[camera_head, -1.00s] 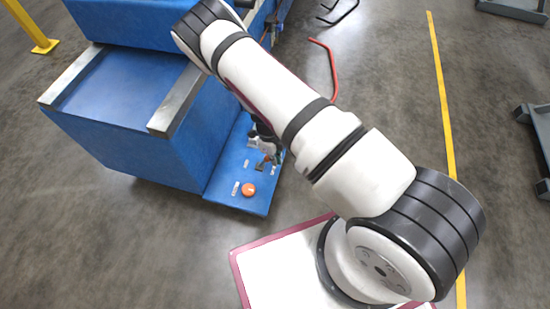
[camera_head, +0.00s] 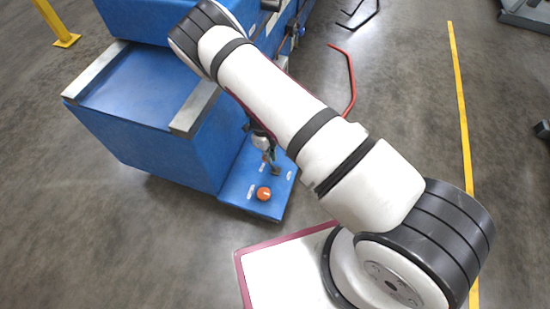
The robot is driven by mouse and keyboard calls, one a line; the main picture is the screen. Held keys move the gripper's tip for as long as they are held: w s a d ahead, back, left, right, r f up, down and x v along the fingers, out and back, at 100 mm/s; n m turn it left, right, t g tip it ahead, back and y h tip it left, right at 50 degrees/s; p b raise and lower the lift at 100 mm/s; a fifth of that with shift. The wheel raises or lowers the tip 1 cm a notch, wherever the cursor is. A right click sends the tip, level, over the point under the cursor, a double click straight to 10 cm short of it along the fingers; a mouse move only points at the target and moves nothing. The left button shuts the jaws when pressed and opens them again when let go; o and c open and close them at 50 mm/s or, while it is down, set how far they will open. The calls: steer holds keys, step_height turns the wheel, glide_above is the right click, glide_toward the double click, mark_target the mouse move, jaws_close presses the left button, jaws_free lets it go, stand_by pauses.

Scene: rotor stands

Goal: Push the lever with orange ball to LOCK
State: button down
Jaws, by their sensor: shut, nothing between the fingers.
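The orange ball (camera_head: 264,194) of the lever shows on a blue panel (camera_head: 235,190) at the foot of the blue machine. The lever's shaft cannot be made out beneath the ball. Small white labels lie on the panel around it, too small to read, so I cannot tell which one is LOCK. My gripper (camera_head: 274,170) is low over the panel, just behind the ball and slightly to its right in the picture. It looks shut and empty, with a small gap to the ball. Its upper part is partly hidden by my arm.
The blue machine (camera_head: 150,130) with two metal rails stands left of my arm. A red bent bar (camera_head: 351,80) rises behind my arm. A yellow floor line (camera_head: 461,110) runs along the right. The grey floor in front of the machine is clear.

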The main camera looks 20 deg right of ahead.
steer(key=shift+w+a+f+b, duration=0.3)
steer(key=shift+w+a, duration=0.2)
steer(key=shift+a, duration=0.2)
steer(key=shift+a, duration=0.1)
steer(key=shift+r, duration=0.1)
step_height(320, 180, up, 12)
steer(key=w, duration=0.1)
steer(key=shift+w+a, duration=0.3)
steer(key=shift+a, duration=0.05)
stand_by(0.5)
